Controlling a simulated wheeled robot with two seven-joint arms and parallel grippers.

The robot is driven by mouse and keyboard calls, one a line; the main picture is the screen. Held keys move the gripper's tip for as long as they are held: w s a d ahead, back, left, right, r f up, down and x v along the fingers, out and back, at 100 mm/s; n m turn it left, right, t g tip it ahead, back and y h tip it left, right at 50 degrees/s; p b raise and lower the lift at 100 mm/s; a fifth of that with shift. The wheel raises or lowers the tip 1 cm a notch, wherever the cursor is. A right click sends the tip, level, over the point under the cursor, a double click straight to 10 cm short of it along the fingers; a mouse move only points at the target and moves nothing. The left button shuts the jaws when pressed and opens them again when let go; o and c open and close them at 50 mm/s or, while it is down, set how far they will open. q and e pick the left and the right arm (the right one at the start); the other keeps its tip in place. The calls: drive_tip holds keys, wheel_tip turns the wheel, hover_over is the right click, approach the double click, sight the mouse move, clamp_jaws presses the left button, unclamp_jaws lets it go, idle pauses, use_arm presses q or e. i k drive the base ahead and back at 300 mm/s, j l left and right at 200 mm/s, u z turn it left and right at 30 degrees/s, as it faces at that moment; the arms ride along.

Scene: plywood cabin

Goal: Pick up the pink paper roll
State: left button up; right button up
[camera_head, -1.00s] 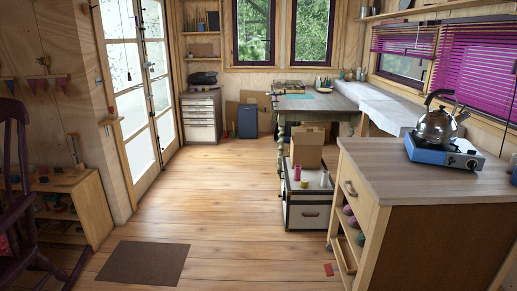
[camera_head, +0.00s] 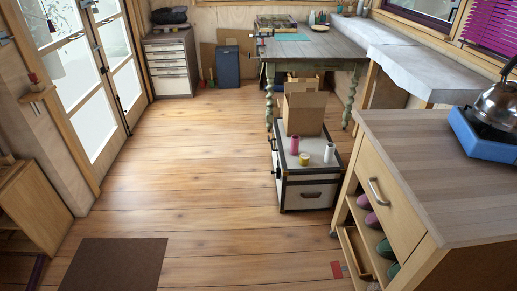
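The pink paper roll (camera_head: 294,145) stands upright near the left edge of the top of a white chest with dark edges (camera_head: 307,195). A short yellow roll (camera_head: 304,159) stands just to its right and nearer to me. A white roll (camera_head: 329,152) stands upright further right on the same chest. Neither of my grippers shows in the view.
An open cardboard box (camera_head: 303,110) stands behind the rolls on the chest. A wooden cabinet (camera_head: 440,170) with a kettle on a blue stove (camera_head: 483,135) is close on the right. A green-legged table (camera_head: 315,45) stands behind. Open floor and a brown mat (camera_head: 112,265) lie to the left.

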sight(295, 139)
drive_tip(key=i+j+z, duration=0.2)
drive_tip(key=i, duration=0.15)
drive_tip(key=i+z, duration=0.2)
drive_tip(key=i, duration=0.15)
drive_tip(key=i+j+z, duration=0.2)
drive_tip(key=i, duration=0.3)
drive_tip(key=i+j+z, duration=0.25)
drive_tip(key=i, duration=0.25)
drive_tip(key=i+j+z, duration=0.2)
drive_tip(key=i, duration=0.25)
